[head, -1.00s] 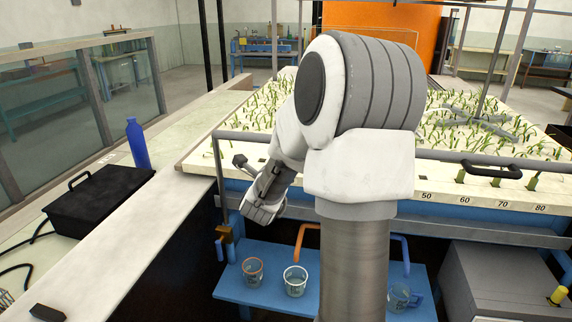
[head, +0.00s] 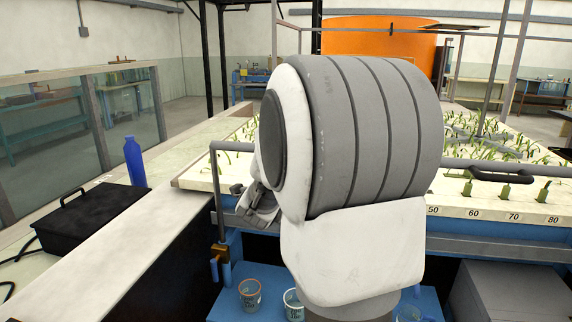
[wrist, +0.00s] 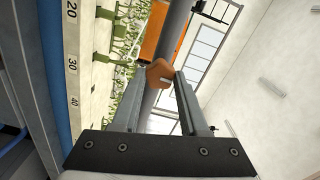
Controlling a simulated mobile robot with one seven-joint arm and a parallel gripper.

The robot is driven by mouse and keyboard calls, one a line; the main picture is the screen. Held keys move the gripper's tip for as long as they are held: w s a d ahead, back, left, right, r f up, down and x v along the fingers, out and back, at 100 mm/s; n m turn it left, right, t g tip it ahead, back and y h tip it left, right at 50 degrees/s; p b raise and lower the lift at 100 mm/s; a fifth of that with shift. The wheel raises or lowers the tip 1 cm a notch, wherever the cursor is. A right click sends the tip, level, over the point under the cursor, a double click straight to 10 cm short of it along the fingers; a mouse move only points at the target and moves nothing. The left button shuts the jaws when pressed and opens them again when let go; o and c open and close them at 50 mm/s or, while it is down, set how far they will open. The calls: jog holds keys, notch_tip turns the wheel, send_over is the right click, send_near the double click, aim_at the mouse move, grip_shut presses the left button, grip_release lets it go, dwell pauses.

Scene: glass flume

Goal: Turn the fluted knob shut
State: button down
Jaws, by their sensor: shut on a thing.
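The fluted knob is an orange-brown, many-sided knob (wrist: 158,82) in the middle of the wrist view. It sits between the fingertips of my gripper (wrist: 163,76), which is shut on it. A grey pipe or rail (wrist: 172,38) runs behind the knob. How far the knob is turned cannot be told. In the head view my gripper (head: 258,205) shows only in part at the near left corner of the planted bed. My own arm hides the rest of it, and I cannot make out the knob there.
The planted bed (head: 205,180) has a grey rail (head: 480,243) along its front. A brass valve with blue handles (head: 219,250) hangs at the left post. Measuring cups (head: 250,292) stand on the blue shelf below. A blue bottle (head: 135,160) and black case (head: 85,215) are at left.

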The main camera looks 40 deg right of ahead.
jog(key=shift+r, duration=0.1)
dwell(0.5)
jog(key=shift+c, duration=2.2)
grip_release()
